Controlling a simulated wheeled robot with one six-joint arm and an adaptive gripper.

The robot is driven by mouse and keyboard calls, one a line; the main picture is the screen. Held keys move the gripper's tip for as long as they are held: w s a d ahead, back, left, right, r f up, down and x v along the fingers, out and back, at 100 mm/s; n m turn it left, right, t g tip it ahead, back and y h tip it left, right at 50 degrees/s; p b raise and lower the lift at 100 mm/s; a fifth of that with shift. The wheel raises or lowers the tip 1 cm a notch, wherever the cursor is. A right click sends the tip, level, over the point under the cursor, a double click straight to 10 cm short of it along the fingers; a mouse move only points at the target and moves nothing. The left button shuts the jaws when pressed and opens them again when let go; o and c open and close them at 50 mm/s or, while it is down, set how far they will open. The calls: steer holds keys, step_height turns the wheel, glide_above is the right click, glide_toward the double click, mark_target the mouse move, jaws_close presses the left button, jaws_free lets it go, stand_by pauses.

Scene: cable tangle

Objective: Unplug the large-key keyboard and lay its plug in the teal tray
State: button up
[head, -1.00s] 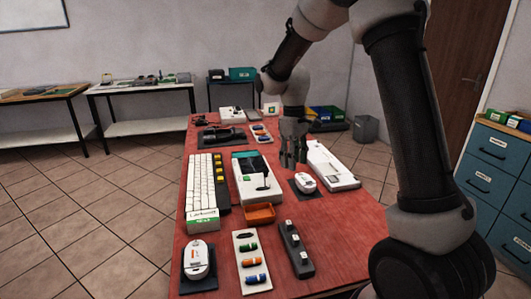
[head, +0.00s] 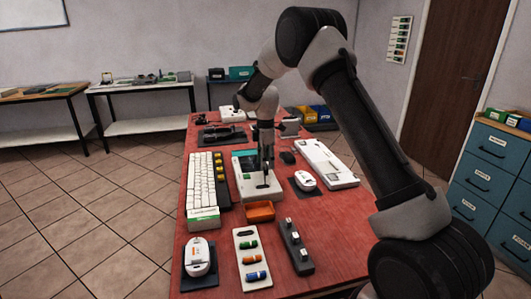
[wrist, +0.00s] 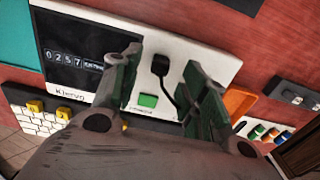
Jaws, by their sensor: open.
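The large-key keyboard (head: 201,188), with white and yellow keys, lies left on the red table. It also shows at lower left in the wrist view (wrist: 45,122). Right of it is a pale device (head: 246,190) with a dark counter display. A black plug (wrist: 160,65) with a cable stands on the device's pale face. My gripper (head: 267,168) is over the device, pointing down. In the wrist view my gripper (wrist: 162,58) is open, its fingertips either side of the plug; contact is not visible. A teal surface (wrist: 14,45), likely the tray, lies beyond the display end.
An orange tray (head: 260,210) sits at the device's near end. A black strip (head: 295,246) and a pale panel with coloured cylinders (head: 251,260) are in front. White mice (head: 305,180) (head: 198,257) and a long white unit (head: 327,162) lie around.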

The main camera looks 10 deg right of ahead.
mark_target(266, 171)
steer(key=shift+f, duration=1.75)
steer(key=shift+c, duration=0.2)
jaws_close()
